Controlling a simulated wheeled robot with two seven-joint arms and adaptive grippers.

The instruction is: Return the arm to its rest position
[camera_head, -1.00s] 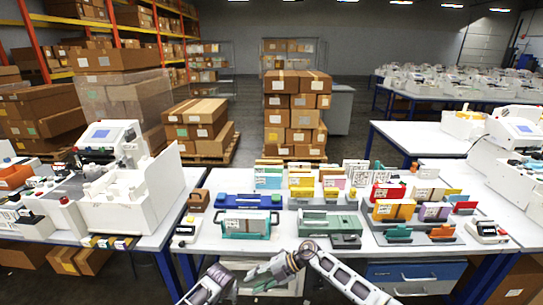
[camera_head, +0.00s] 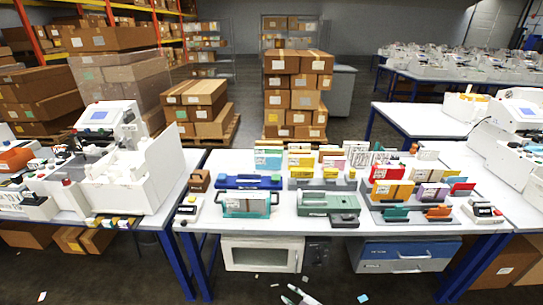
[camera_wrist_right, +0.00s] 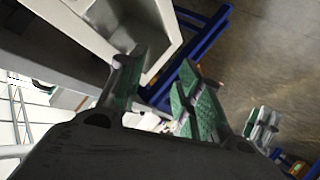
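In the right wrist view my right gripper (camera_wrist_right: 160,72) has its two green-padded fingers apart, with no object held between them. In the head view only small pale parts of my right gripper (camera_head: 299,295) show at the bottom edge, below the table front and clear of the table. The rest of my right arm is out of that view. A green-and-white shape like my left gripper (camera_wrist_right: 262,128) shows at the right of the wrist view; its finger opening cannot be made out. My left arm is not seen in the head view.
The white table (camera_head: 300,228) holds a teal-framed holder (camera_head: 246,204), a green device (camera_head: 327,203) and several card racks. Below are a white cabinet (camera_head: 262,254) and a blue drawer unit (camera_head: 405,257). A white machine (camera_head: 130,185) stands left. Paper scraps lie on the open floor.

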